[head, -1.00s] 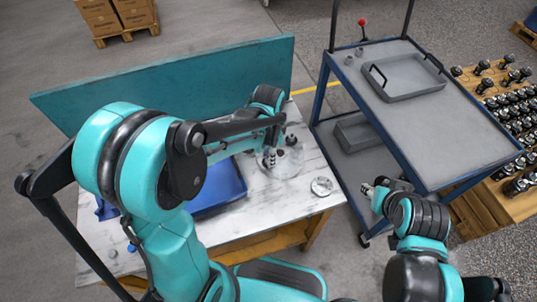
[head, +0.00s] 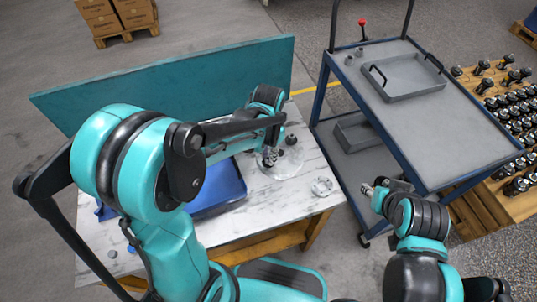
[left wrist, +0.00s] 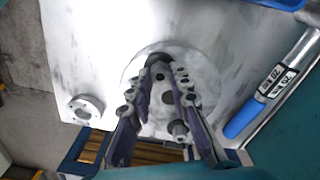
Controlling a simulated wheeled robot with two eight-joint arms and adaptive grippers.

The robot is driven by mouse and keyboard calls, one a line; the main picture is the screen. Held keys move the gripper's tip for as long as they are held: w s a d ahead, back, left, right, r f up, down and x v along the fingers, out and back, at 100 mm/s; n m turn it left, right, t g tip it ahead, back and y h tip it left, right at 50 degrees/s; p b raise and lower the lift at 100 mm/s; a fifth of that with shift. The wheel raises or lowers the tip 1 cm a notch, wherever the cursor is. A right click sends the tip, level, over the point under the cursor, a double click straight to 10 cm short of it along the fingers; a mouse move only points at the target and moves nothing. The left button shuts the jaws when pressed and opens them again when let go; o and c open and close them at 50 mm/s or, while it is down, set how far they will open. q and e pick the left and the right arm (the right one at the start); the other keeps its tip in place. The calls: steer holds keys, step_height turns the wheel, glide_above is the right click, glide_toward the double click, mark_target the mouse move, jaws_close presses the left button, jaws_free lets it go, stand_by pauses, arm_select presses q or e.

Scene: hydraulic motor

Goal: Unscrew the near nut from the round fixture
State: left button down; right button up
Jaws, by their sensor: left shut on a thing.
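The round fixture (head: 290,163) is a pale disc on the marble-patterned table. My left gripper (head: 270,157) reaches down over its left side. In the left wrist view the fingers of my left gripper (left wrist: 160,68) close in on a dark round nut (left wrist: 158,59) over the fixture (left wrist: 205,75), mostly covered by the fingertips.
A metal ring-shaped part (head: 322,187) lies at the table's right front; it also shows in the left wrist view (left wrist: 85,109). A blue tray (head: 222,192) is left of the fixture. A teal panel (head: 170,80) borders the table's back. A blue-framed cart (head: 440,125) stands close on the right.

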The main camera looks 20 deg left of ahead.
arm_select(q)
steer(key=shift+n, duration=0.7)
steer(key=n, duration=0.4)
steer(key=shift+n, duration=0.3)
steer(key=c, duration=1.6)
jaws_free()
steer(key=shift+c, duration=0.2)
steer(key=m, duration=1)
